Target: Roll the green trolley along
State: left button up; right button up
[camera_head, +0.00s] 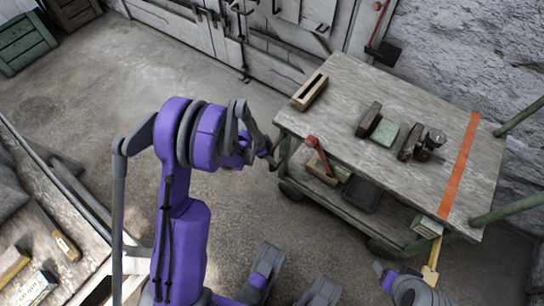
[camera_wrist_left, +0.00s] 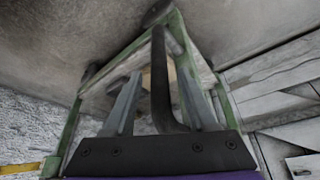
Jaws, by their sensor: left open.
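The green trolley (camera_head: 350,84) stands at the right of the head view, with a worn wooden top, green frame and lower shelf. Its green frame also shows in the left wrist view (camera_wrist_left: 71,130). My left gripper (camera_head: 264,150) is at the trolley's near left end, beside the top's edge. In the left wrist view its two grey fingers (camera_wrist_left: 160,100) stand apart. A dark bent bar (camera_wrist_left: 160,75) shows between them; I cannot tell whether they touch it. Green tubes (camera_head: 505,209) stick out at the trolley's right end.
Concrete floor (camera_head: 80,95) lies clear to the left.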

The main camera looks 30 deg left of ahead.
pick_arm(q)
jog(key=shift+w+d+f, duration=0.15)
jog(key=shift+f, duration=0.3)
jog(key=shift+c, duration=0.2)
grip_shut()
dwell(1.0)
